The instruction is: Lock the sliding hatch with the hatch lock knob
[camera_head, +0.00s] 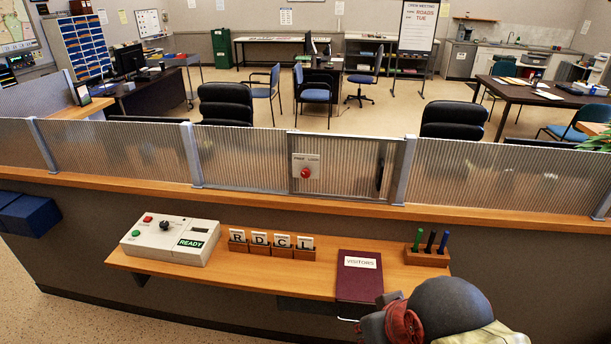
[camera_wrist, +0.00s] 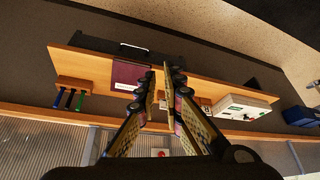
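The sliding hatch (camera_head: 340,155) is a ribbed translucent panel in the counter screen, with a dark upright handle (camera_head: 379,175) at its right. The hatch lock knob (camera_head: 305,173) is red, on a pale plate marked FREE and LOCK at the hatch's left side. The knob also shows small in the wrist view (camera_wrist: 161,153), low between my finger bases. My gripper (camera_wrist: 164,77) is open and empty, with a gap between its fingers. In the head view my arm is at the bottom right, well short of the knob; its fingers are not visible there.
The wooden shelf (camera_head: 230,270) below the hatch holds a control box (camera_head: 171,241) reading READY, lettered card holders (camera_head: 272,247), a maroon VISITORS book (camera_head: 359,276) and a pen block (camera_head: 427,257). The counter ledge (camera_head: 340,204) runs under the screen. The space before the hatch looks clear.

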